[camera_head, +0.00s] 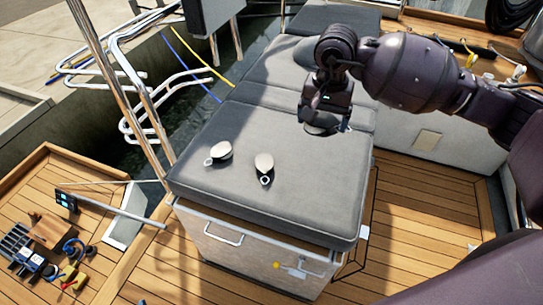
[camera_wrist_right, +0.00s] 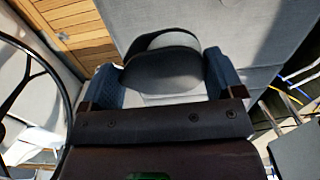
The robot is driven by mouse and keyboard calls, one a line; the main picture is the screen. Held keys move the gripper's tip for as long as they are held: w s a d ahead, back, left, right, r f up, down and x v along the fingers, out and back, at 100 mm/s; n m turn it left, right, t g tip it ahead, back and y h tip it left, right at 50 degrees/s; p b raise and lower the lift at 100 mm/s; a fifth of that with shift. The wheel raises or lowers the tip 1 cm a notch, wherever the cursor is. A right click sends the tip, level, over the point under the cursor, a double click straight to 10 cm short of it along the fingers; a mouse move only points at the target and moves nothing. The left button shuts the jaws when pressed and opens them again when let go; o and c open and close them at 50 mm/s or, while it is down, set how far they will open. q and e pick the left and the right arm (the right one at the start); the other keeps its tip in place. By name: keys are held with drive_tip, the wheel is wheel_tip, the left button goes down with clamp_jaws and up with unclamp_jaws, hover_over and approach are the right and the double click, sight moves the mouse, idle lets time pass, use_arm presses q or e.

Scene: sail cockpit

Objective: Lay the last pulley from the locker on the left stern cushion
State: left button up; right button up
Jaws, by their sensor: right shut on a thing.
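Two pale pulleys with ring ends, one pulley (camera_head: 222,151) and another pulley (camera_head: 264,163), lie apart on the near grey stern cushion (camera_head: 300,195). My right gripper (camera_head: 326,122) is over the right part of the cushions, shut on a third pulley (camera_wrist_right: 165,68). My left gripper is not in view.
A white locker front (camera_head: 250,250) with a handle and latch stands under the cushion. Steel rails (camera_head: 150,110) rise at the left. The cushion's front right part is clear.

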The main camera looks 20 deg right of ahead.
drive_tip(key=f, duration=0.1)
drive_tip(key=f+b, duration=0.1)
drive_tip(key=shift+w+d+f, duration=0.2)
drive_tip(key=shift+d+f, duration=0.15)
drive_tip(key=shift+f, duration=0.3)
drive_tip(key=b, duration=0.2)
hover_over(312, 182)
wheel_tip(312, 182, down, 16)
drive_tip(key=shift+r, duration=0.2)
wheel_tip(312, 182, down, 3)
drive_tip(key=shift+s+a+f, duration=0.1)
drive_tip(key=shift+f, duration=0.4)
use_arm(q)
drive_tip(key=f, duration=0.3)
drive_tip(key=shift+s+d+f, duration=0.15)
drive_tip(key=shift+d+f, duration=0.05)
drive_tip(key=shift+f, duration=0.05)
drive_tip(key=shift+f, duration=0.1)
use_arm(e)
drive_tip(key=o, duration=0.8)
drive_tip(key=shift+f, duration=0.1)
drive_tip(key=shift+o, duration=0.2)
